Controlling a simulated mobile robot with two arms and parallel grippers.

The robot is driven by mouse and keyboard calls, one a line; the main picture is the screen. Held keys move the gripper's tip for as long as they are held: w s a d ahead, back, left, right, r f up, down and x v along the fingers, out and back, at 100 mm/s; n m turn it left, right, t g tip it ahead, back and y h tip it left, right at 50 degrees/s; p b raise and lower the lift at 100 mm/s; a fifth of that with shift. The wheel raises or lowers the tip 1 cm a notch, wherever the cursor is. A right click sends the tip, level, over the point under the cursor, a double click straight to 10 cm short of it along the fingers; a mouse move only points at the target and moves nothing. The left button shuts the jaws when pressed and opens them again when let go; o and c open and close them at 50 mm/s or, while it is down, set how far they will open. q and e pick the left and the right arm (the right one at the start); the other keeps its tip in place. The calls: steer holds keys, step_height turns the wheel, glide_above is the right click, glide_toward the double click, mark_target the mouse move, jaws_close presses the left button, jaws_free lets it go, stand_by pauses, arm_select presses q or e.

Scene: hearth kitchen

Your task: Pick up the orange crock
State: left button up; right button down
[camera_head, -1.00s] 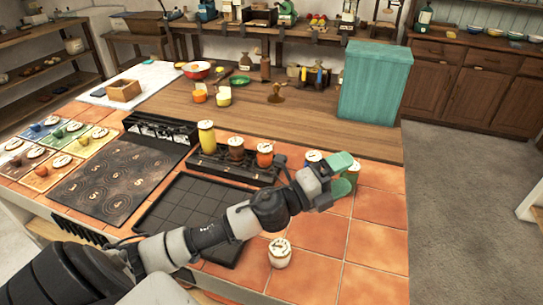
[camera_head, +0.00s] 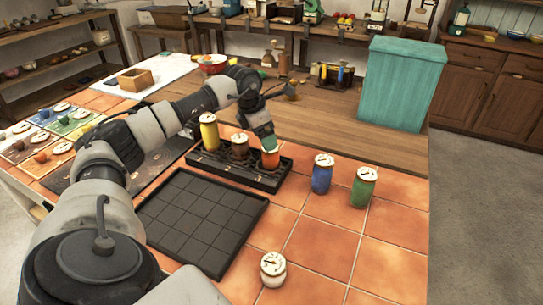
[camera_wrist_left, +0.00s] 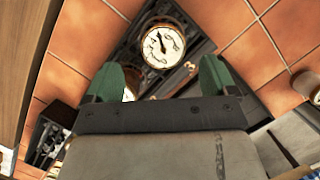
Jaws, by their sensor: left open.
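The orange crock (camera_head: 270,163), with a pale dial-like lid, stands upright at the right end of a dark rack (camera_head: 262,181). My left gripper (camera_head: 262,138), with green fingertips, is just above and behind it in the head view. In the wrist view, my left gripper (camera_wrist_left: 163,76) is open, its two green fingers apart and nothing held between them. A round pale lid (camera_wrist_left: 163,46) lies just ahead of the fingertips, apart from them; it appears to be the orange crock's. The crock's body is hidden there. My right gripper is not in view.
A yellow crock (camera_head: 209,132) and a brown crock (camera_head: 239,147) share the rack. A blue crock (camera_head: 321,175) and a green crock (camera_head: 363,187) stand to the right on the tiles. A white crock (camera_head: 273,269) stands in front. A black gridded tray (camera_head: 202,220) lies at left.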

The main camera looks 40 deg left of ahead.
mark_target(272, 153)
arm_select(q)
steer(key=x, duration=0.7)
steer(key=shift+w+d+f+p, duration=0.1)
steer(key=shift+d+f+p, duration=0.15)
steer(key=shift+f+p, duration=0.1)
steer(key=shift+c, duration=0.3)
steer(key=shift+r, duration=0.1)
steer(key=c, duration=1.1)
steer(key=shift+r, duration=0.1)
